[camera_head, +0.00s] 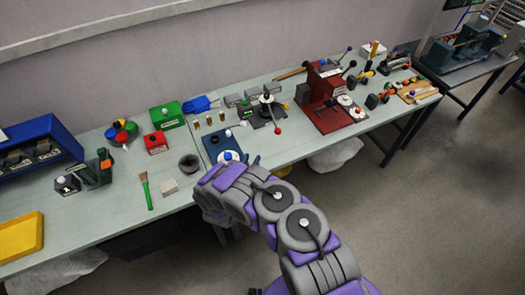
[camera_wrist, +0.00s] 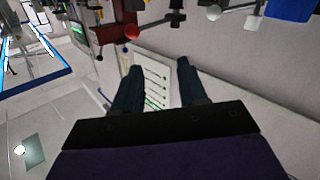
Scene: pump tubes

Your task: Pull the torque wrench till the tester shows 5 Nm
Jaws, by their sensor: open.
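I cannot pick out the torque wrench with certainty in either view. In the head view my arm reaches to the bench's front edge, and my fingers are largely hidden there.
The bench (camera_head: 100,215) carries a red press (camera_head: 325,95), a lever device with a red ball (camera_head: 278,130), a small red box (camera_head: 156,144), a green box (camera_head: 167,115), a dark cup (camera_head: 189,162) and a brush (camera_head: 146,192). Open floor (camera_head: 420,215) lies in front.

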